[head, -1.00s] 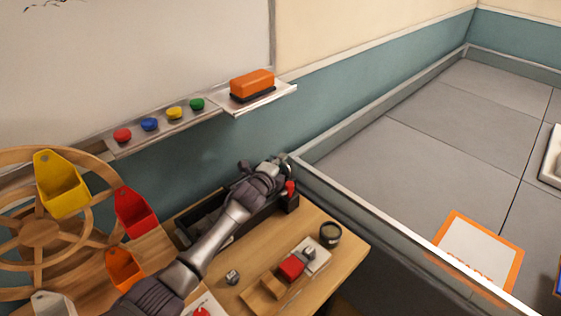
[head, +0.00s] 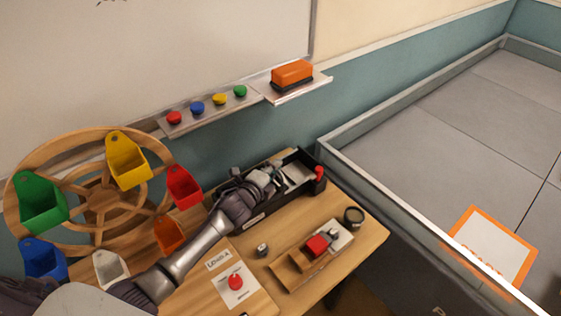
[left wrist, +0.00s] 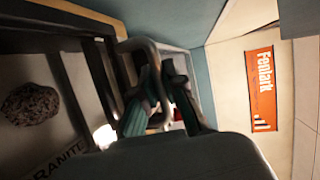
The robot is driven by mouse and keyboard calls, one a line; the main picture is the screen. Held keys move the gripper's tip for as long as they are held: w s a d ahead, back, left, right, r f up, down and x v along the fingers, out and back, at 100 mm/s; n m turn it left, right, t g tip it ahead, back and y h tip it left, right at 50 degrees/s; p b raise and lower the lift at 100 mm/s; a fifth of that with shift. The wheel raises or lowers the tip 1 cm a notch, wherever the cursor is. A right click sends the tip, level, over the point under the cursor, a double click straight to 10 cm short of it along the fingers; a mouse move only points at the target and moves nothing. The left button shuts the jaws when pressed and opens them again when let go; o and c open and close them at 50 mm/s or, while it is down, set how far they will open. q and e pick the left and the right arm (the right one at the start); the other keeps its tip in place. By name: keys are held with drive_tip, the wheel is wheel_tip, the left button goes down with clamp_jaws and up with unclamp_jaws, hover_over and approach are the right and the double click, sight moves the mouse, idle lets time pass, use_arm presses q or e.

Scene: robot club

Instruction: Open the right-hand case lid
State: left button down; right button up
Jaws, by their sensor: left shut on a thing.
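A long black case (head: 313,161) stands at the back of the wooden table, against the wall. Its right end shows an uncovered, light-coloured inside, with a red part at its front right corner. My left gripper (head: 268,180) is over the middle of the case, shut on the right-hand lid's grip; the lid itself is mostly hidden by gripper and arm. In the left wrist view my left fingers (left wrist: 160,100) close at a grey bar-like frame (left wrist: 142,45). A dark rock (left wrist: 30,103) lies beside a "GRANITE" label. My right gripper is not in view.
A wooden wheel (head: 98,187) with coloured bins stands left. A whiteboard ledge (head: 208,118) runs above.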

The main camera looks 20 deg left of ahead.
use_arm(q)
drive_tip(key=shift+s+a, duration=0.1)
drive_tip(key=shift+s, duration=0.05)
drive_tip(key=c, duration=1.5)
unclamp_jaws()
drive_tip(key=v, duration=1.2)
drive_tip(key=shift+f, duration=0.1)
